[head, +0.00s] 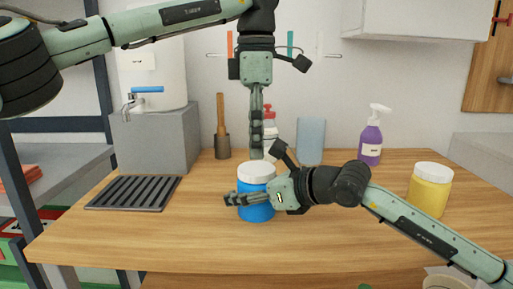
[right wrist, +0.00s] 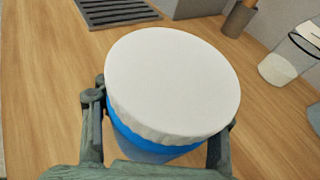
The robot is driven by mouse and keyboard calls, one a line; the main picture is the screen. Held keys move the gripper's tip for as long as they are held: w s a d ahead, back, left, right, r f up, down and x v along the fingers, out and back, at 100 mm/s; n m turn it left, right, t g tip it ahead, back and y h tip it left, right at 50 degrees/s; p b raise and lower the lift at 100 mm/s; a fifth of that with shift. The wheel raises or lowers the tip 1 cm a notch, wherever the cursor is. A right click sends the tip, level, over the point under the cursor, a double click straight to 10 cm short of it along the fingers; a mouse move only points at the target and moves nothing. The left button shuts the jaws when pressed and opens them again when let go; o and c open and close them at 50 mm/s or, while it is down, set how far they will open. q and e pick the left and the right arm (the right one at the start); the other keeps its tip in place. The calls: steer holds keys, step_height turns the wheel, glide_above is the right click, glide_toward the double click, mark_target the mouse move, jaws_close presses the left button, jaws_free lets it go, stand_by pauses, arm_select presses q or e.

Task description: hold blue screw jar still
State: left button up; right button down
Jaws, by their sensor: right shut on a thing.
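The blue screw jar (head: 257,212) stands upright on the wooden table with its white lid (head: 256,172) on. My right gripper (head: 240,199) comes in from the right and is shut on the jar's blue body, below the lid. In the right wrist view the white lid (right wrist: 174,82) fills the middle, with a finger on each side of the blue body (right wrist: 150,148). My left gripper (head: 256,150) points straight down above the jar, its tips a little over or behind the lid. Its fingers show edge-on, so their opening cannot be told.
A yellow jar (head: 430,192) with a white lid stands at the right. A purple spray bottle (head: 371,141), a bluish clear container (head: 311,141) and a mortar with pestle (head: 222,145) stand at the back. A black slatted tray (head: 134,193) lies at the left. The table's front is mostly clear.

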steer(key=shift+c, duration=1.7)
jaws_free()
